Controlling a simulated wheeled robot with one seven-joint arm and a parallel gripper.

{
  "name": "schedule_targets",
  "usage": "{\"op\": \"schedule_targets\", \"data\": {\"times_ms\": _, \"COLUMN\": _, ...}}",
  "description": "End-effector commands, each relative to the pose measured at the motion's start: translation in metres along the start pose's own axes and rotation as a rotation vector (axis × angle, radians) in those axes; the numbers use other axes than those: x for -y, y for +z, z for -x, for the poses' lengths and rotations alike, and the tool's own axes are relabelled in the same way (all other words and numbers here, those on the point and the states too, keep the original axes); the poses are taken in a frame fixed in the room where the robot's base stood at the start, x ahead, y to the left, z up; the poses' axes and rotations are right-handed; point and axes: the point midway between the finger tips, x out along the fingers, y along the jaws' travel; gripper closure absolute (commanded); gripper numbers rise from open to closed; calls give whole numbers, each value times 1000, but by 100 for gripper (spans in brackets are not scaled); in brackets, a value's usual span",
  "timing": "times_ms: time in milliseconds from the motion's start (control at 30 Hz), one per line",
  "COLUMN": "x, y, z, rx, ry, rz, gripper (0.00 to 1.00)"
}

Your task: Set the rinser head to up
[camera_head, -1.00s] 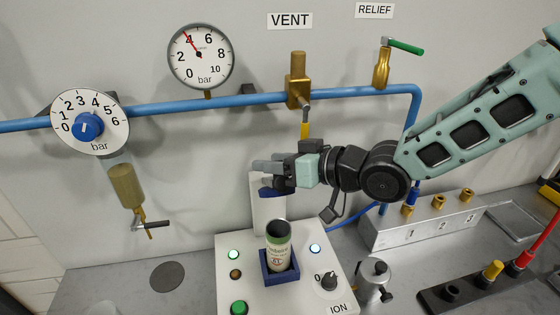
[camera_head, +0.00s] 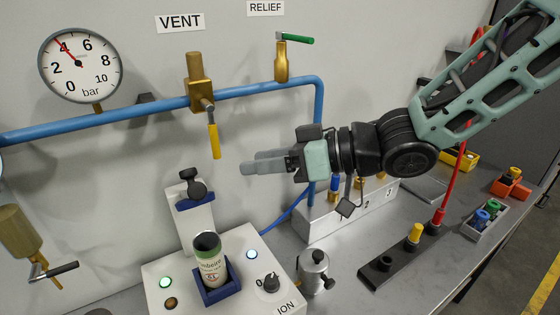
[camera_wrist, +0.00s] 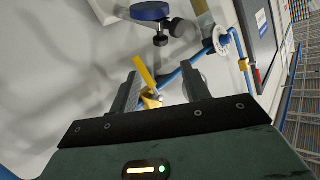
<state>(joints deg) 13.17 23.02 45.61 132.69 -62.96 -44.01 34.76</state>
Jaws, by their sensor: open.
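The rinser is a white box (camera_head: 178,275) with a white post (camera_head: 190,222) behind it. A black piece with a blue part, seemingly the rinser head (camera_head: 191,187), is at the top of this post, clear of the can. I cannot tell its exact angle. A green and white can (camera_head: 210,262) stands open-topped in a blue holder (camera_head: 219,293) on the box. My gripper (camera_head: 262,163) is open and empty, up and to the right of the head, apart from it. In the wrist view, my two fingers (camera_wrist: 163,92) are spread with nothing between them.
The yellow vent lever (camera_head: 213,140) hangs left of my fingertips; it also shows ahead in the wrist view (camera_wrist: 145,71). A blue pipe (camera_head: 140,117) crosses the wall. A grey canister (camera_head: 313,270) stands right of the rinser.

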Motion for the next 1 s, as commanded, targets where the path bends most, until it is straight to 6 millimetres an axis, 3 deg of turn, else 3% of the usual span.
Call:
{"op": "schedule_targets", "data": {"times_ms": 200, "x": -1, "y": 0, "z": 22, "rx": 0, "ry": 2, "rz": 2, "gripper": 53}}
{"op": "schedule_targets", "data": {"times_ms": 500, "x": 0, "y": 0, "z": 25, "rx": 0, "ry": 0, "rz": 0, "gripper": 53}}
{"op": "schedule_targets", "data": {"times_ms": 533, "x": 0, "y": 0, "z": 25, "rx": 0, "ry": 0, "rz": 0, "gripper": 56}}
{"op": "schedule_targets", "data": {"times_ms": 700, "x": 0, "y": 8, "z": 19, "rx": -20, "ry": -19, "rz": 64, "gripper": 100}}
{"op": "schedule_targets", "data": {"times_ms": 867, "x": 0, "y": 31, "z": 3, "rx": -112, "ry": -77, "rz": 322, "gripper": 100}}
{"op": "schedule_targets", "data": {"times_ms": 1000, "x": 1, "y": 52, "z": -11, "rx": -244, "ry": -102, "rz": 631, "gripper": 100}}
